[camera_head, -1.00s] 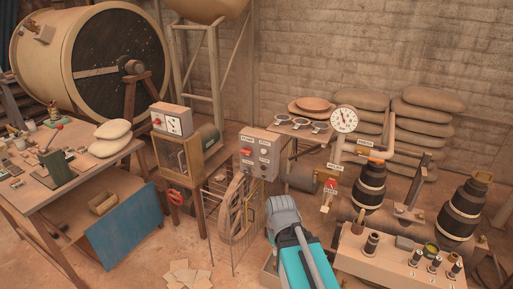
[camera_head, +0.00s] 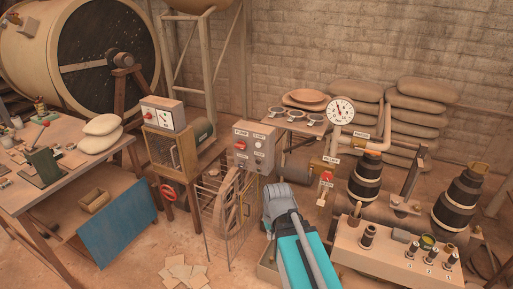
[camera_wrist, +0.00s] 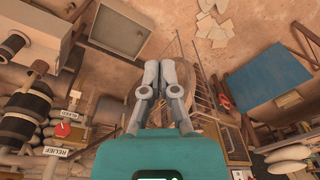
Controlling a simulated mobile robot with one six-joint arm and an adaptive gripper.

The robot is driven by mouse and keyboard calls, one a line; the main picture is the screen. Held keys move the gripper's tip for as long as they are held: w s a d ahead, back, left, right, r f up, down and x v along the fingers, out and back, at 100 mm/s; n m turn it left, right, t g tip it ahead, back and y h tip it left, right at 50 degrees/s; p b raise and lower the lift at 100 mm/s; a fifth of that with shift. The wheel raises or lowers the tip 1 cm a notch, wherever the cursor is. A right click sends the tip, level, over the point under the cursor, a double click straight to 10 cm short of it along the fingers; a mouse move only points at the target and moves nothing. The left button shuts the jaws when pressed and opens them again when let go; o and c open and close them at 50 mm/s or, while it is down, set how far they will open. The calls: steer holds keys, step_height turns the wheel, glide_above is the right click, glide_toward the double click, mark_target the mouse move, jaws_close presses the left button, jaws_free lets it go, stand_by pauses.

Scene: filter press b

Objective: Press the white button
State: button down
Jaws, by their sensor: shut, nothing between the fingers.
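A grey control box (camera_head: 254,146) stands at the middle of the head view, behind the spoked wheel. Its front carries a red knob (camera_head: 240,145) and several small pale spots with labels. They are too small to tell which is the white button. My gripper (camera_wrist: 159,68) is in the wrist view, fingers side by side and shut, with nothing between them. In the head view only my grey and turquoise arm shows clearly, in front and right of the box.
A spoked wheel (camera_head: 234,204) in a wire guard stands before the box. A cabinet with a meter box (camera_head: 163,115) is left of it. A red valve handle (camera_head: 326,176) and a pressure gauge (camera_head: 340,110) are right. A bench (camera_head: 375,256) with several plugs is front right.

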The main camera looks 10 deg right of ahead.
mark_target(258, 145)
steer(key=w+a+f+t+y+b, duration=0.1)
steer(key=w+a+t+y+b, duration=0.2)
steer(key=w, duration=0.7)
steer(key=w+a+t+y+b, duration=0.1)
steer(key=w+a+t+b, duration=0.2)
steer(key=w, duration=0.8)
steer(key=w+d+r+m+t+h+b, duration=0.1)
steer(key=w+d+r+m+t+b, duration=0.1)
steer(key=w, duration=0.6)
steer(key=w+d+r+m+t+b, duration=0.2)
steer(key=w+r+m+t+b, duration=0.1)
steer(key=w+t, duration=0.4)
steer(key=shift+w+m+t+h, duration=0.3)
steer(key=shift+w+m+h, duration=0.1)
steer(key=shift+w, duration=0.75)
steer(key=shift+w+r, duration=0.1)
steer(key=shift+w+d, duration=0.85)
steer(key=shift+w, duration=0.3)
steer(key=shift+w+d, duration=0.85)
steer(key=shift+w, duration=0.3)
steer(key=shift+w+d, duration=0.85)
steer(key=shift+w, duration=0.3)
